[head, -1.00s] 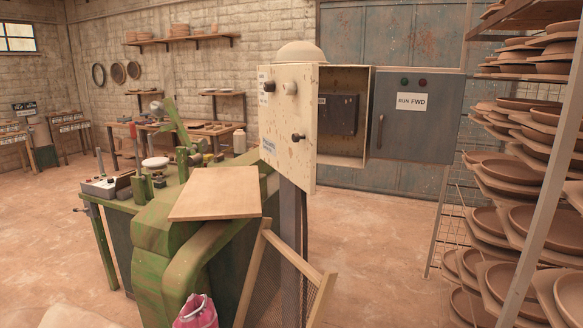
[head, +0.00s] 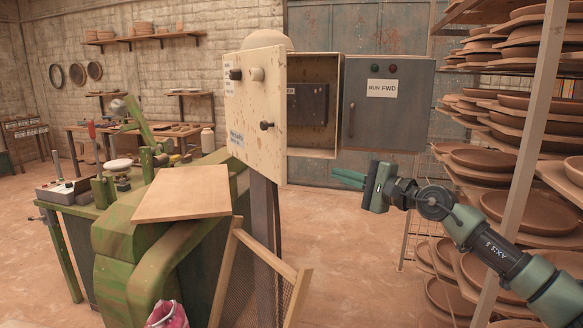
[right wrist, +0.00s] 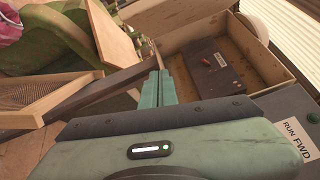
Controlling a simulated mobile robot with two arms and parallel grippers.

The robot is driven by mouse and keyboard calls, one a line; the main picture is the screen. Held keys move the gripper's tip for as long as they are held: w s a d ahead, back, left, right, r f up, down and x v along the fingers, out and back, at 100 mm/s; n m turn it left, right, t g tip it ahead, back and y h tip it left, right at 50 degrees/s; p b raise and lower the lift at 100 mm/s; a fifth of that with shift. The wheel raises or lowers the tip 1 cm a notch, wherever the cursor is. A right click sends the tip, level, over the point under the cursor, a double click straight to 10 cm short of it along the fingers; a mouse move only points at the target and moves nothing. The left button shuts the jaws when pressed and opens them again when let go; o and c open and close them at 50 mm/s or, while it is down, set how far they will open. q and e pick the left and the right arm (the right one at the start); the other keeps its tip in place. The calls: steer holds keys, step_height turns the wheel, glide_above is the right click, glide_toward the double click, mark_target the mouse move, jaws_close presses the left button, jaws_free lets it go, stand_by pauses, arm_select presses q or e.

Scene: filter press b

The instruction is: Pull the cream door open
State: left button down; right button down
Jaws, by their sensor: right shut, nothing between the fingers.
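The cream door (head: 250,95) is on the box at the top of the grey post in the head view. It stands partly open, its free right edge swung out towards me. It has a dark knob (head: 266,125) low near that edge. The cream box (head: 312,152) behind it shows its inside and a dark unit (head: 308,104). My right gripper (head: 350,179) is shut and empty, below and right of the box, apart from the door. Its closed fingers show in the right wrist view (right wrist: 158,88). My left gripper is not in view.
A grey panel (head: 405,110) labelled RUN FWD, with a handle, is right of the box. A pottery rack (head: 530,150) stands at the right near my arm. A green machine (head: 150,260) with a wooden board (head: 185,193) is at the left.

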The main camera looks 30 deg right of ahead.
steer(key=w+a+r+n+p, duration=0.2)
steer(key=w+a+p, duration=0.6)
steer(key=p, duration=0.4)
steer(key=shift+w+a+r+n+y, duration=0.25)
steer(key=shift+w+r+n, duration=0.2)
steer(key=shift+w, duration=0.25)
steer(key=shift+f, duration=0.1)
